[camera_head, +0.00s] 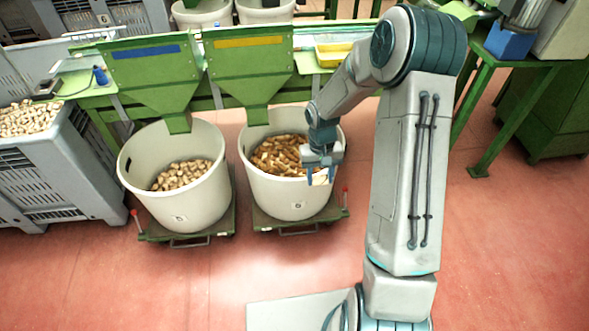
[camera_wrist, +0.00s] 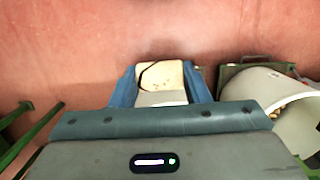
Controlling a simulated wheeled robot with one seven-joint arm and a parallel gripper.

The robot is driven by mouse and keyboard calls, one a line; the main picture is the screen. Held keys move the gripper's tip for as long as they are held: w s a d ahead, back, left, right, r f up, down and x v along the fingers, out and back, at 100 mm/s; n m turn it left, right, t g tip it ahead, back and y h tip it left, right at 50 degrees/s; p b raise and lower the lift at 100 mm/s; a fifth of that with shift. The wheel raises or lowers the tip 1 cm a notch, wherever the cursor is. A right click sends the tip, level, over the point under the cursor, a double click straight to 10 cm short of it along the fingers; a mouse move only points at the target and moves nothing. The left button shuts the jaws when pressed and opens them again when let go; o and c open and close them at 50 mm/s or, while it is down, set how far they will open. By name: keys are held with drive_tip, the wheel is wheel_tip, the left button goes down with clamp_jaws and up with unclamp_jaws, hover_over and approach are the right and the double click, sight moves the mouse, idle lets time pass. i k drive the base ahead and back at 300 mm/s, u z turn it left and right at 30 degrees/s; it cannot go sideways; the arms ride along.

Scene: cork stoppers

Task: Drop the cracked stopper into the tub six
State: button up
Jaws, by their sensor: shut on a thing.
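My gripper (camera_head: 322,163) is shut on the cracked stopper (camera_head: 320,179). In the wrist view the pale stopper (camera_wrist: 160,76) sits between my two blue fingers and shows a dark curved crack.
Another white tub (camera_head: 178,212) with paler stoppers stands to the left. Both tubs sit on green trolleys (camera_head: 268,224) below green chutes (camera_head: 250,70). A grey crate (camera_head: 75,165) of stoppers is at far left. Red floor lies clear in front.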

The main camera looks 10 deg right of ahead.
sight(292, 165)
drive_tip(key=i, duration=1.3)
